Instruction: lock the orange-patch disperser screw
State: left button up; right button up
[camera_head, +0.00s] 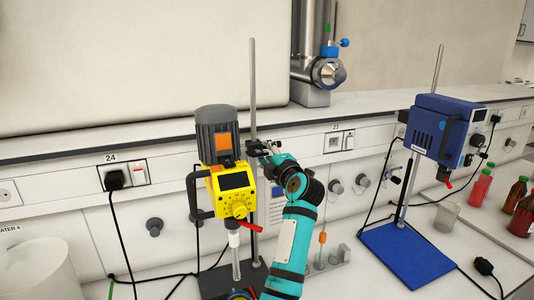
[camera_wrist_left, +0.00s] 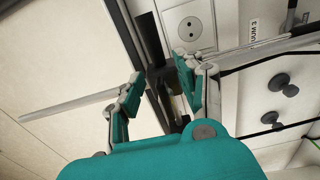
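The yellow disperser (camera_head: 232,190) has a dark grey motor with an orange patch (camera_head: 223,142) and hangs beside an upright metal rod (camera_head: 253,90). My left gripper (camera_head: 262,150) is at the rod, just right of the motor. In the left wrist view the two fingers of my left gripper (camera_wrist_left: 160,72) stand apart, with dark parts and a small metallic piece (camera_wrist_left: 176,103) visible between or behind them. The rod (camera_wrist_left: 70,106) runs across that view behind the fingers. I cannot make out the screw clearly or tell whether a finger touches it. My right gripper is not in view.
A blue disperser (camera_head: 445,130) stands on a blue base plate (camera_head: 408,255) at the right. Black cables lie on the bench. A shelf ledge (camera_head: 400,108) runs behind the devices.

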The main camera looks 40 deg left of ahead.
pick_arm(q)
jog(key=v, duration=1.1)
jog(key=shift+s+d, duration=0.25)
jog(key=shift+s, duration=0.05)
jog(key=shift+r, duration=0.1)
